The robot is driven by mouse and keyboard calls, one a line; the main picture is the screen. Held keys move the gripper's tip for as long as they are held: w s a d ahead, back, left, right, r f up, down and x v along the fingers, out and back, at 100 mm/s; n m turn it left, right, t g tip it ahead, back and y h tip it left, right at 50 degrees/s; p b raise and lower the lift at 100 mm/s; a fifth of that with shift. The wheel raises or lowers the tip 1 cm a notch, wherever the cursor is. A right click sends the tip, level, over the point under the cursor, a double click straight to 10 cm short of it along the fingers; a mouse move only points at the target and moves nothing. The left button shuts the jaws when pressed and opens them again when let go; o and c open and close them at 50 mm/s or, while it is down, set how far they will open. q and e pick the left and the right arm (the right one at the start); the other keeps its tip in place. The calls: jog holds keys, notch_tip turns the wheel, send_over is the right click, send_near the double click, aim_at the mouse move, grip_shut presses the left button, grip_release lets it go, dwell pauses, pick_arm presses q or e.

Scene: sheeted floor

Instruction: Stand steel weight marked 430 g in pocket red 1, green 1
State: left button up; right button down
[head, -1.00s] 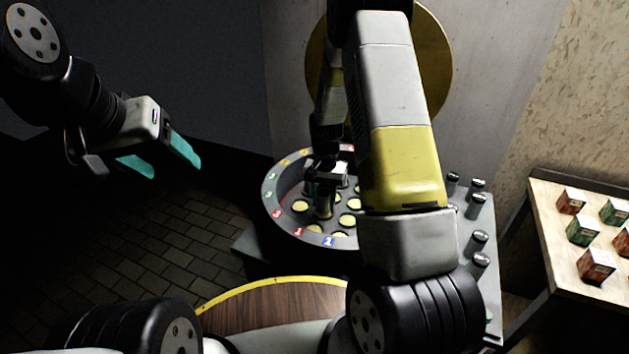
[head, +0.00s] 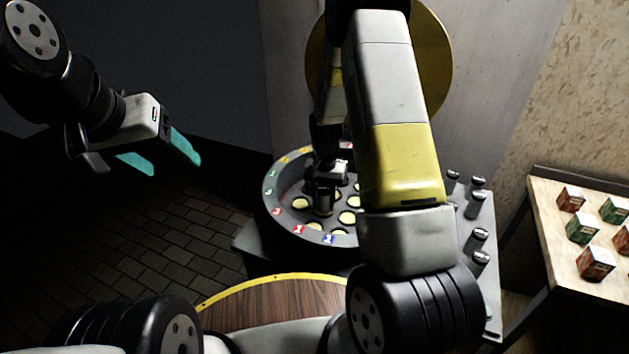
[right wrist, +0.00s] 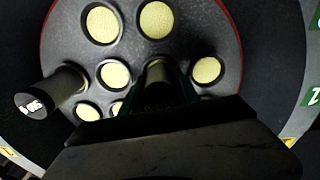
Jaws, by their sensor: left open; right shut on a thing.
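The round grey tray (head: 268,205) has several pockets with pale yellow bottoms, and coloured number labels on its rim. My right gripper (head: 325,186) reaches down over the tray and is shut on a steel weight (head: 323,202), which looks upright among the pockets. In the right wrist view the held weight (right wrist: 157,72) shows between the fingers; its mark is hidden, and I cannot tell whether it is seated in a pocket. Another weight (right wrist: 50,92) with a white-marked top stands in the tray to the left. My left gripper (head: 160,158), with teal fingers, is open and empty, away from the tray.
Several steel weights (head: 479,236) stand on the grey stand right of the tray. A wooden table (head: 556,250) at the far right holds several small red and green boxes (head: 582,229). A round wooden top with yellow edge (head: 275,302) lies in front. Brick floor is free at left.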

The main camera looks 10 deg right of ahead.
aim_at(324, 188)
jog(key=shift+f, duration=0.3)
jog(key=c, duration=0.8)
grip_release()
notch_tip(324, 188, up, 7)
jog(key=shift+r, duration=0.1)
jog(key=s+r+n+t+y, duration=0.1)
jog(key=s+r, duration=0.2)
jog(key=r, duration=0.3)
jog(key=s+a+r+t, duration=0.1)
jog(key=s+r, duration=0.2)
jog(key=r, duration=0.4)
jog(key=s+r+n+t+y, duration=0.1)
jog(key=s+r, duration=0.2)
jog(key=r, duration=0.3)
jog(key=s+r+n+t, duration=0.1)
jog(key=s+r, duration=0.2)
jog(key=s, duration=0.2)
jog(key=s+r+n+t, duration=0.1)
jog(key=s+r, duration=0.2)
jog(key=s, duration=0.2)
jog(key=s+a+r+n+t, duration=0.1)
jog(key=s+r, duration=0.2)
jog(key=s, duration=0.2)
jog(key=shift+s+a, duration=0.1)
